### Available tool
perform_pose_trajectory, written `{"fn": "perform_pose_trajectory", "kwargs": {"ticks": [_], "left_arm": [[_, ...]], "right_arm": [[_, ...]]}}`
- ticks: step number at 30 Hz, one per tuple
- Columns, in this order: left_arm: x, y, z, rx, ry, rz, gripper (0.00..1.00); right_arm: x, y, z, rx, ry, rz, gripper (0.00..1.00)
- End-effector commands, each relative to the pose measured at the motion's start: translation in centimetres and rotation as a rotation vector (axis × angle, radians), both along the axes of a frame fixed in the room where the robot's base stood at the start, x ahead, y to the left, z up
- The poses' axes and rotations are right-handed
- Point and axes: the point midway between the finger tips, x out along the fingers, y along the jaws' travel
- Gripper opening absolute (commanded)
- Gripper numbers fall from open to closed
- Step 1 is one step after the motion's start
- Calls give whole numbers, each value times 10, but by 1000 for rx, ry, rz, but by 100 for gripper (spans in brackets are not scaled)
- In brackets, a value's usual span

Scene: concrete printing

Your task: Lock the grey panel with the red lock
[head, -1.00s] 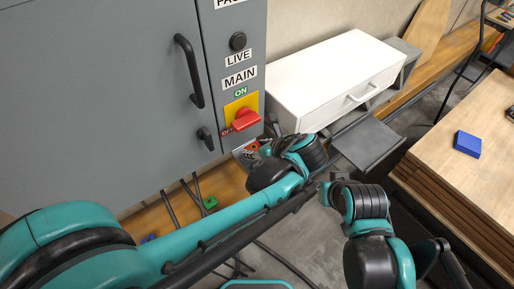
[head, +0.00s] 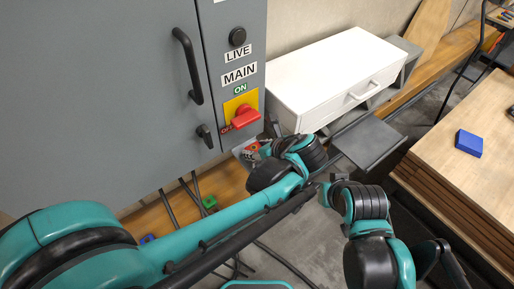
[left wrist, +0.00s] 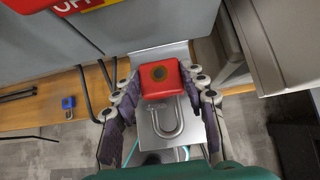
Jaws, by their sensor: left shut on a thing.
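The grey panel (head: 95,95) is a tall cabinet at the left of the head view, with a black door handle and a red rotary switch (head: 246,116) on a yellow plate. My left gripper (head: 252,149) is just below the switch. In the left wrist view, the left gripper (left wrist: 160,95) has its fingers on both sides of the red lock (left wrist: 160,78) and is shut on it. The lock's open-looking metal shackle (left wrist: 168,122) points toward the camera. In the head view the lock is mostly hidden by the gripper. My right gripper (head: 335,186) is small and partly hidden at the right arm's end.
A white drawer unit (head: 330,75) stands right of the panel, beside a grey metal plate (head: 370,142). A wooden table with a blue block (head: 468,142) is at the right. A green lock-like thing (head: 209,202) and cables are below the panel.

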Motion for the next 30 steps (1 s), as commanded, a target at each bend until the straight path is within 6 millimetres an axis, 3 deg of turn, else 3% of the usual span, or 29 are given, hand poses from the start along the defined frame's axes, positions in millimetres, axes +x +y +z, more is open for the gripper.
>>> {"fn": "perform_pose_trajectory", "kwargs": {"ticks": [16, 30], "left_arm": [[0, 0, -17, 0, 0, 0, 7], [0, 0, 3, 0, 0, 0, 7]], "right_arm": [[0, 0, -15, 0, 0, 0, 40], [0, 0, 1, 0, 0, 0, 40]]}}
